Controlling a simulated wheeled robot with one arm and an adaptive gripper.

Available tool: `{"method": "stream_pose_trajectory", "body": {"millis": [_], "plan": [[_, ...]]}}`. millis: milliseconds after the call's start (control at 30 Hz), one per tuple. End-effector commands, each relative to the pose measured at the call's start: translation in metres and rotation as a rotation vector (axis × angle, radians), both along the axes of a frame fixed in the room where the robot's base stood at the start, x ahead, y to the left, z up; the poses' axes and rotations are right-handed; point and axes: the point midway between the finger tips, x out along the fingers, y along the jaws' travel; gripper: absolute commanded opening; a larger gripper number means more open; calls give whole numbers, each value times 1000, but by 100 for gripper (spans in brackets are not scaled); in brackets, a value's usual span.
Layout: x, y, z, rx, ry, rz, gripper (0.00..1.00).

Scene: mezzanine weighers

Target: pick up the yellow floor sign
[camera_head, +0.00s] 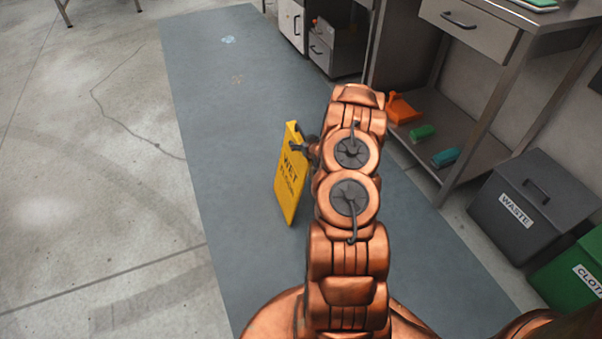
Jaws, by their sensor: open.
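The yellow floor sign (291,187) stands on the grey-blue floor mat, a little left of the middle of the view. It is a tall narrow panel, slightly tilted, with dark lettering that begins with "WET". My gripper (301,147) is at the upper right part of the sign, its dark fingers close to the panel's top. It is open. My copper-coloured arm hides most of the gripper and the area just right of the sign. I cannot tell whether the fingers touch the sign.
The mat (225,110) is clear to the left and beyond. A metal bench with a lower shelf (455,125) stands on the right, holding an orange dustpan (402,109) and green and teal items. A grey waste bin (530,205) and green cloth bin (570,280) stand at right.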

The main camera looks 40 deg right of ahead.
Motion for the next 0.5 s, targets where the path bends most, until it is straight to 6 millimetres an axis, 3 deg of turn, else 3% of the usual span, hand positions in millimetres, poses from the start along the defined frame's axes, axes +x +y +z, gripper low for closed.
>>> {"method": "stream_pose_trajectory", "body": {"millis": [300, 500], "plan": [[3, -1, -1, 1, 1, 0, 77], [2, -1, -1, 1, 1, 0, 56]]}}
